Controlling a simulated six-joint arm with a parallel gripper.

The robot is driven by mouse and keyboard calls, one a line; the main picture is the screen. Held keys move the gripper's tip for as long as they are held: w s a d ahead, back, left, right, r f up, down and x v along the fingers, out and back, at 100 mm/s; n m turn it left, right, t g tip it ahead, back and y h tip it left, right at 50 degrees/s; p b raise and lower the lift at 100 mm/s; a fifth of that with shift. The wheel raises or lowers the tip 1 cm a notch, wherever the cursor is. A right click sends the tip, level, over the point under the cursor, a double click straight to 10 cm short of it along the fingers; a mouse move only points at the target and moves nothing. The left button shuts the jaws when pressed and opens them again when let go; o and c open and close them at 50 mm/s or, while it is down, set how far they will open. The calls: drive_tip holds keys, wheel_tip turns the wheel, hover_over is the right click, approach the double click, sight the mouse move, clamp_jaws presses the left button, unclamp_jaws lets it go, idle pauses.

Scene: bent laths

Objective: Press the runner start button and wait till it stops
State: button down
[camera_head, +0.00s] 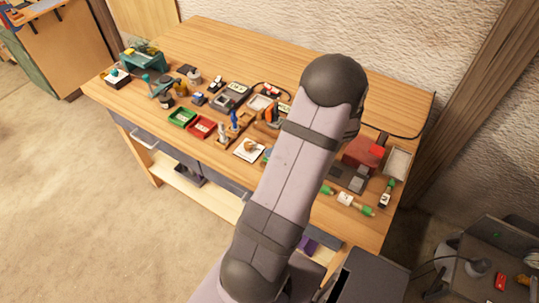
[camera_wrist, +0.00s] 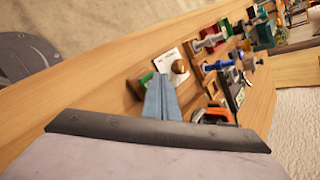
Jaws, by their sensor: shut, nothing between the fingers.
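My gripper (camera_wrist: 162,100) shows in the wrist view with its two blue-grey fingers together and nothing between them. It is above the wooden table, just short of a white plate (camera_wrist: 165,62) with a round brown knob (camera_wrist: 180,66) on it. A gap or contact between the fingertips and the plate's near edge cannot be told. In the head view the white plate (camera_head: 241,154) with the knob (camera_head: 251,146) lies near the table's front edge, left of my arm. My arm hides the gripper there. I cannot tell for sure which part is the runner start button.
A green tray (camera_head: 182,117) and a red tray (camera_head: 201,127) stand left of the plate. A red box (camera_head: 363,152) and an off-white tray (camera_head: 397,163) are right of my arm. Several small tools crowd the table (camera_head: 205,45), whose back left is clear.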

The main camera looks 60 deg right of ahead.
drive_tip(key=shift+r+p, duration=0.45)
drive_tip(key=shift+r, duration=0.45)
drive_tip(key=shift+r+p, duration=1.9)
drive_tip(key=shift+r, duration=0.5)
drive_tip(key=shift+d+f, duration=0.1)
